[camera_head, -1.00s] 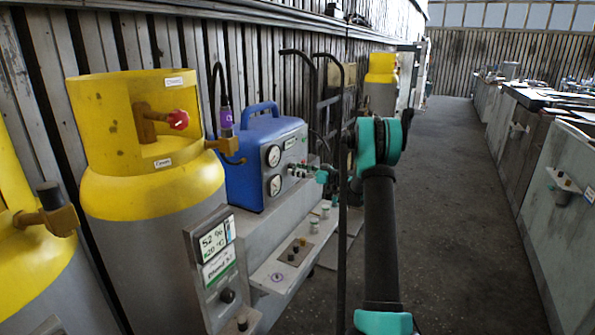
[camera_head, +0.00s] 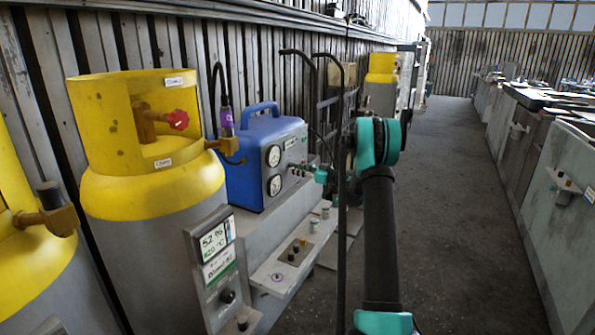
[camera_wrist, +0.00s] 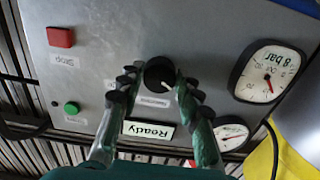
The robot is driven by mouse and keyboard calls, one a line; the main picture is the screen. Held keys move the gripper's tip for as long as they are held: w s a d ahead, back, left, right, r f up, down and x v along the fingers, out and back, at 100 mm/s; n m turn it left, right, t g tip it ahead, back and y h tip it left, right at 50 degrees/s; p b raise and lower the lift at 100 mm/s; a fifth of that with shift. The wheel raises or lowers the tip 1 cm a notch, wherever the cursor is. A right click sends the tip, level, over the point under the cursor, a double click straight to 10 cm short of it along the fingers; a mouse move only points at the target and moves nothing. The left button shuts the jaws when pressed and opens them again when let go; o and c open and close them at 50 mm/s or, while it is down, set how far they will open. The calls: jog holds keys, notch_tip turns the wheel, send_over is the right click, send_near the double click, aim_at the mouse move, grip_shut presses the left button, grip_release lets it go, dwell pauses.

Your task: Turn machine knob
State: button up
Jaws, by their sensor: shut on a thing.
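The machine knob (camera_wrist: 160,72) is round and black with a pale pointer line, on the grey panel (camera_wrist: 190,35) in the wrist view. My gripper (camera_wrist: 158,80) has one green finger on each side of it and is shut on it. The fingertips partly cover the knob's sides and some label text. In the head view the machine is a blue box (camera_head: 245,165) with a handle and two gauges. My gripper (camera_head: 321,174) shows small and teal at its panel, and the knob cannot be made out there.
The panel holds a red button (camera_wrist: 60,37), a green button (camera_wrist: 71,108), a "Ready" display (camera_wrist: 148,130) and two dials, one reading "8 bar" (camera_wrist: 268,75). Yellow-topped cylinders (camera_head: 150,195) stand left of the machine. A black trolley frame (camera_head: 341,230) is close to my arm. The aisle floor (camera_head: 460,200) is clear.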

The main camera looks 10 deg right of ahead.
jog(key=m, duration=2.3)
jog(key=shift+r, duration=0.1)
jog(key=shift+m, duration=0.5)
jog(key=o, duration=1.1)
jog(key=shift+o, duration=0.2)
jog(key=v, duration=1.2)
